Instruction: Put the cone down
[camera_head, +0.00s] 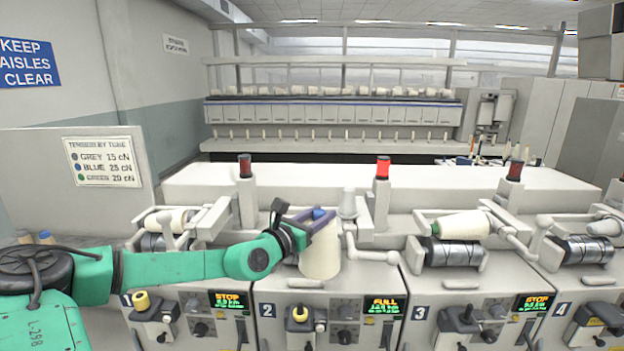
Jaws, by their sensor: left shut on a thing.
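A cream yarn cone (321,252) is at the second machine station, upright or nearly so, with a blue tube end (319,213) showing at its top. My left gripper (318,222) is shut on the cone at its top end, and its dark fingers cover part of it. Whether the cone's bottom touches the machine cannot be told. My right gripper is not in view.
Another cone with a green tube (462,225) lies on the drum at station three, and a cream cone (168,220) lies at station one. The station two display (384,306) reads FULL. A lit red lamp (383,167) stands above it. A crank handle (372,256) sits just right of the held cone.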

